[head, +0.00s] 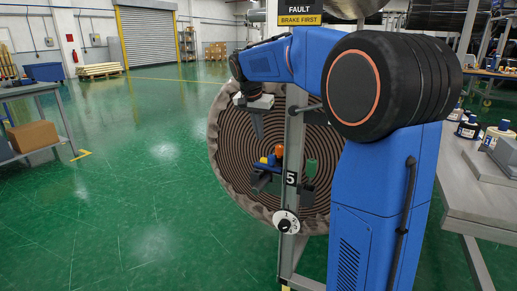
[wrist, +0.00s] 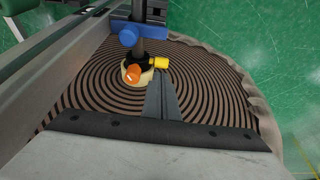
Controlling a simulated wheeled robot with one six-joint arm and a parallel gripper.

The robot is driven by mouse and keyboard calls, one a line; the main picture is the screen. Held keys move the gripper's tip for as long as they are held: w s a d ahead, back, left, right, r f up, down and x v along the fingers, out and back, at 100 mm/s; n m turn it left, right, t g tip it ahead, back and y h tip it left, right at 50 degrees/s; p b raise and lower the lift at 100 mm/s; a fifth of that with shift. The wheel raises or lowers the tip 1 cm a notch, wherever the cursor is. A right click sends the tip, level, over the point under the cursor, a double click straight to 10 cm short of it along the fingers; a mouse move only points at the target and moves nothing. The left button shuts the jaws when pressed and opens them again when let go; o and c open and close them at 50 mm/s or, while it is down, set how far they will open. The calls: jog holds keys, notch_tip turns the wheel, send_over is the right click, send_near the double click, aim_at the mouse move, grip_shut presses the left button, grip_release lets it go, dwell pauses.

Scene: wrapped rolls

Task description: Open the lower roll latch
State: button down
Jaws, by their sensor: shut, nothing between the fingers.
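The lower wrapped roll (head: 235,165) stands with its dark spiral end facing me, and the spiral also fills much of the wrist view (wrist: 215,95). In the wrist view the orange knob (wrist: 133,74), yellow piece (wrist: 160,62) and blue piece (wrist: 128,37) show close up. I cannot tell which part is the latch. My gripper (head: 259,136) is shut and empty, pointing down above the fitting; its fingers (wrist: 161,82) appear near the yellow piece, contact unclear.
A grey upright post (head: 294,150) marked 5 stands before the roll, with a white dial (head: 286,222) low on it. A bench (head: 480,195) with several bottles is at right. A table with a cardboard box (head: 33,136) is at left. The green floor between is clear.

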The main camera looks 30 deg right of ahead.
jog(key=x, duration=0.9)
jog(key=shift+d+f, duration=0.1)
jog(key=shift+f, duration=0.15)
jog(key=shift+s+a+f, duration=0.1)
jog(key=shift+s+a, duration=0.5)
jog(key=shift+a, duration=0.2)
jog(key=shift+s+a, duration=0.6)
jog(key=shift+a, duration=0.2)
jog(key=shift+a, duration=0.1)
